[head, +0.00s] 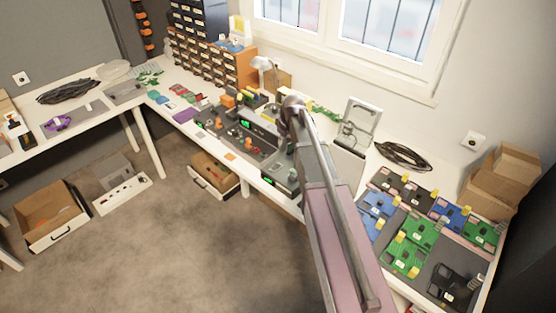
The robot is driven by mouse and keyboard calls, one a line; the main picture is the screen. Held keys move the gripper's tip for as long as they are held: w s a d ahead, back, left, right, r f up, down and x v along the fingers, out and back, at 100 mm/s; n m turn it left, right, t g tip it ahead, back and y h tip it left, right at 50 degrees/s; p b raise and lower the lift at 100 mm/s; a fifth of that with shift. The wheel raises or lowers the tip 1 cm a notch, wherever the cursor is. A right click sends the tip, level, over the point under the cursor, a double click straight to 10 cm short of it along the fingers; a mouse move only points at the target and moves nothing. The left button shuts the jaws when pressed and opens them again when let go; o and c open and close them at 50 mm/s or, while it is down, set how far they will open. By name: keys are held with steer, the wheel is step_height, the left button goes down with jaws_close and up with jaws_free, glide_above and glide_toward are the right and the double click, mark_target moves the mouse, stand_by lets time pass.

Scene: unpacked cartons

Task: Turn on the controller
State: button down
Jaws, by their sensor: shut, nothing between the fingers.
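No object is clearly labelled as the controller. A second dark device with a small green display (268,181) is at the bench's front edge, beside my arm. Their switches are too small to make out. My arm rises from the lower right and ends at a rounded joint over the bench. My gripper does not show; it is out of sight beyond that joint. The arm hides part of the bench behind it.
The long white workbench (335,190) runs along the wall. Green and blue circuit boards (409,257) lie on its right part, with a black cable coil (403,155) behind. A drawer cabinet (229,67) stands at the back left. An open drawer (214,174) juts out below.

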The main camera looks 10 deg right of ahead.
steer(key=shift+f, duration=0.15)
steer(key=b, duration=1)
glide_above(276, 164)
steer(key=s, duration=0.1)
step_height(276, 164, down, 10)
steer(key=shift+d+r, duration=0.1)
steer(key=shift+d, duration=0.05)
steer(key=shift+w+d+f+b, duration=0.1)
steer(key=shift+d+f+b, duration=0.1)
steer(key=shift+f+b, duration=1.55)
steer(key=shift+a, duration=0.1)
